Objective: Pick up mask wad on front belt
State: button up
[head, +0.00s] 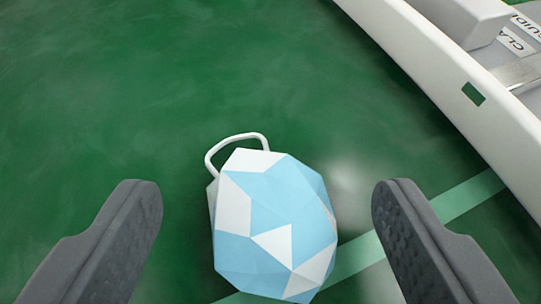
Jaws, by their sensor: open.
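The mask wad (275,226) is a faceted light-blue and white lump with a white ear loop sticking up from its top left. It is in the lower middle of the head view, over a green surface (190,85). I cannot tell whether it touches that surface, or whether the surface is a belt or the floor. My gripper (267,190) is open, with one dark grey finger on each side of the wad. In the picture a gap shows between the wad and each finger, wider on the left. The wad's underside is hidden.
A white machine edge (435,65) runs diagonally across the upper right, with a grey part and partly cut-off lettering beyond it. A pale green stripe (455,203) crosses the green surface at the lower right, behind the wad. The green surface at upper left is clear.

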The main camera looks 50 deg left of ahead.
jog(key=shift+w+a+f, duration=0.15)
jog(key=shift+f, duration=0.1)
jog(key=c, duration=1.1)
jog(key=shift+r, duration=0.1)
jog(key=shift+c, duration=0.4)
